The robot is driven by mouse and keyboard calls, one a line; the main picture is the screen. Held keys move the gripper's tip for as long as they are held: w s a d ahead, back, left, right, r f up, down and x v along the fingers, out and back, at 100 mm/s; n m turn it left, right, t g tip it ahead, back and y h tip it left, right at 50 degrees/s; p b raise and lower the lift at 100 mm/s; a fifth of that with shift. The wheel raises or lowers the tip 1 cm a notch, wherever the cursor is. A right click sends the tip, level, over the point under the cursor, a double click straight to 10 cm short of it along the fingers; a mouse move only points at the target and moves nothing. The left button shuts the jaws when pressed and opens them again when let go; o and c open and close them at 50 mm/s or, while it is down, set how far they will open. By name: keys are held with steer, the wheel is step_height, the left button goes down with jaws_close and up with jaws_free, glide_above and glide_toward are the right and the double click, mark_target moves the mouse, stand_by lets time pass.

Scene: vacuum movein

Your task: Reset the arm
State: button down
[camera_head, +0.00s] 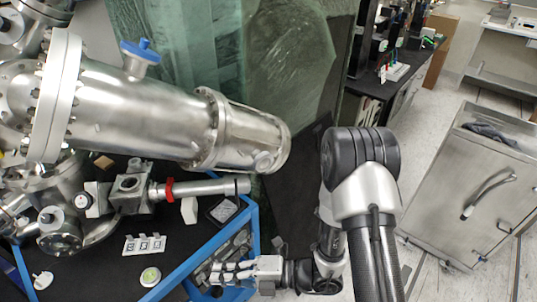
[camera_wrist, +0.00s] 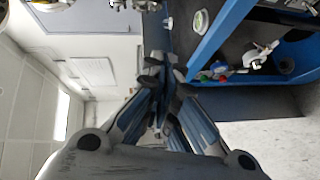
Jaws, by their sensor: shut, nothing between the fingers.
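My gripper (camera_head: 222,273) shows at the bottom of the head view, at the end of my black and silver arm, pointing left. It overlaps the lower right part of the blue-framed workbench (camera_head: 246,212) in the picture; I cannot tell how far apart they are. In the wrist view, the fingers of my gripper (camera_wrist: 162,84) reach up the middle with their tips close together. They hold nothing. The wrist view shows the blue bench frame (camera_wrist: 212,38) just right of the fingertips.
A large steel vacuum chamber (camera_head: 150,110) with a blue-capped valve (camera_head: 141,50) hangs over the bench at left. A white label plate (camera_head: 145,244) and a round green-topped tin (camera_head: 150,277) lie on the dark top. A steel cabinet (camera_head: 470,190) stands right; floor lies between.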

steer(key=s+d+r+n+g+h, duration=0.3)
steer(key=s+r+n, duration=0.3)
steer(key=n, duration=0.5)
steer(key=s+d+r+n+g+h, duration=0.2)
steer(key=s+d+r+n+h, duration=0.1)
steer(key=r+n, duration=0.6)
steer(key=d+r+n+t+h, duration=0.3)
steer(key=d+n+t+h, duration=0.1)
steer(key=d+n, duration=0.5)
steer(key=s+d+r+n+t+h, duration=0.1)
steer(key=d+r+n+t+h, duration=0.3)
steer(key=d+n, duration=0.5)
steer(key=shift+d+r+n+h, duration=0.25)
steer(key=shift+d+h, duration=0.45)
steer(key=shift+h, duration=0.4)
